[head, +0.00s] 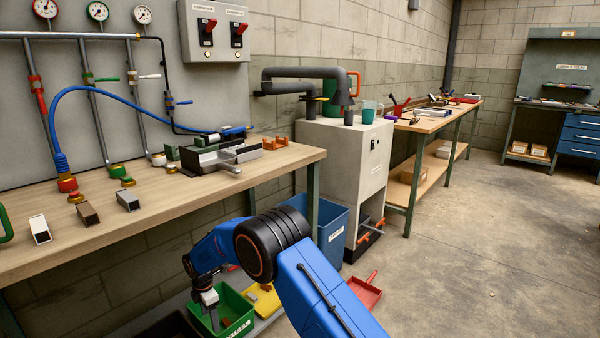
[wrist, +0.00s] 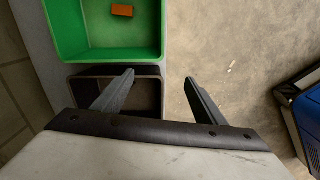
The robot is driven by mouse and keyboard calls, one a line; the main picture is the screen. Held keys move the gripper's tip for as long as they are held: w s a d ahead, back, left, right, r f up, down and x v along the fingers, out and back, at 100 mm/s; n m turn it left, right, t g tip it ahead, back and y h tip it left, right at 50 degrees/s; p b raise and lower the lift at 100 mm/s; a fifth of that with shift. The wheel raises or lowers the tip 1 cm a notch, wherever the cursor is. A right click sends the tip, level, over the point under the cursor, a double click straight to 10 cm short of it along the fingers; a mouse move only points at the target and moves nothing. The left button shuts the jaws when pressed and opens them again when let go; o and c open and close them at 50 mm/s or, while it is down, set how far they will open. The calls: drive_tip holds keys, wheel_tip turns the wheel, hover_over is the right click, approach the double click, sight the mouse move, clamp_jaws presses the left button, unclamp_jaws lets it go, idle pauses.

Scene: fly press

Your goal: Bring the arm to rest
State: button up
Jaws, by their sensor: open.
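My blue arm (head: 325,290) bends down in front of the workbench in the head view. My gripper (head: 212,312) hangs low at the green bin (head: 240,308), partly hidden by the bin and its own wrist. In the wrist view my gripper (wrist: 160,80) is open, its two dark fingers wide apart with nothing between them. The green bin (wrist: 158,40) lies beyond the fingers there, with a small orange block (wrist: 122,10) inside. A dark bin (wrist: 148,95) sits beside it, under the left finger.
The wooden workbench (head: 270,165) stands above and behind my gripper, its front edge near my arm. A blue bin (head: 330,222), a grey cabinet (head: 345,165) and a red tray (head: 366,290) are close by. Open floor (head: 480,240) lies to the right.

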drive_tip(key=w+d+r+m, duration=0.3)
drive_tip(key=d+r+m, duration=0.2)
drive_tip(key=d+r, duration=1.2)
drive_tip(key=s+d+r+m+t, duration=0.1)
drive_tip(key=s+d+r+m, duration=0.25)
drive_tip(key=d+r, duration=0.55)
drive_tip(key=s+d+r+m+t, duration=0.1)
drive_tip(key=s+d+r+m, duration=0.25)
drive_tip(key=d+r, duration=0.65)
drive_tip(key=s+d+r+m+t, duration=0.1)
drive_tip(key=s+d+r+m, duration=0.3)
drive_tip(key=s+d, duration=0.5)
drive_tip(key=s+d+r+m+t, duration=0.1)
drive_tip(key=s+d+r+m, duration=0.2)
drive_tip(key=s+d, duration=0.6)
drive_tip(key=s+d+f+m, duration=0.2)
drive_tip(key=s+d+m, duration=0.1)
drive_tip(key=s, duration=0.6)
drive_tip(key=s+d+f+m, duration=0.2)
drive_tip(key=s+d+m, duration=0.2)
drive_tip(key=s, duration=0.5)
drive_tip(key=shift+s+d+f+t, duration=0.2)
drive_tip(key=shift+d+t, duration=0.2)
drive_tip(key=shift+d, duration=0.3)
